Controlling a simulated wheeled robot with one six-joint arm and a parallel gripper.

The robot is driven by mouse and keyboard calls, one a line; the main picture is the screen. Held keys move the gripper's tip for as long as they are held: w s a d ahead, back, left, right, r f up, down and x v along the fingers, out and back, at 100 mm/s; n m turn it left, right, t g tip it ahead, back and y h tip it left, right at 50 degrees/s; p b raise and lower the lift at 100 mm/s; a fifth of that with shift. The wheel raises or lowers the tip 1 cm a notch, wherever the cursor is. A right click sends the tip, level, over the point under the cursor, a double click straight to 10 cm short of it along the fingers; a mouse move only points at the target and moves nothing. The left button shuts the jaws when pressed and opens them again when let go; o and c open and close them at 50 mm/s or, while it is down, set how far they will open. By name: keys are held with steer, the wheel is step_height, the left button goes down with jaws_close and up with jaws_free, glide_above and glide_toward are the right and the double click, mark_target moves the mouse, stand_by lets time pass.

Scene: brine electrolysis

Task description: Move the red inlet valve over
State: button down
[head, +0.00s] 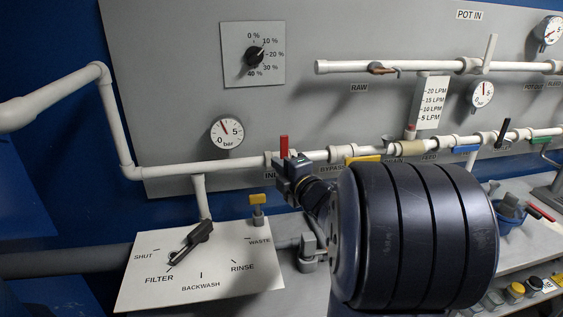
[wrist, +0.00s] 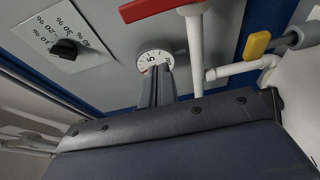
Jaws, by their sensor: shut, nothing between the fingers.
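The red inlet valve handle (head: 284,146) stands upright on the white pipe above a partly hidden label starting "IN".
A pressure gauge (head: 227,133) is left of the valve. A yellow handle (head: 257,199) stands below, beside the filter selector panel (head: 140,290) with its dark lever (head: 192,243). Further right along the pipe are a yellow handle (head: 362,159) and a blue handle (head: 466,149). My arm hides the lower middle.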

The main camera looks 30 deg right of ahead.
mark_target(284, 154)
steer(key=w+p, duration=0.2)
steer(key=w, duration=0.6)
steer(key=shift+s+d+p, duration=0.25)
steer(key=shift+s+d, duration=0.1)
steer(key=shift+d, duration=0.5)
steer(key=shift+s+d+p, duration=0.25)
steer(key=shift+s+d, duration=0.05)
steer(key=shift+d, duration=0.55)
steer(key=shift+w+f, duration=0.1)
steer(key=shift+d+b, duration=0.1)
steer(key=shift+b, duration=0.25)
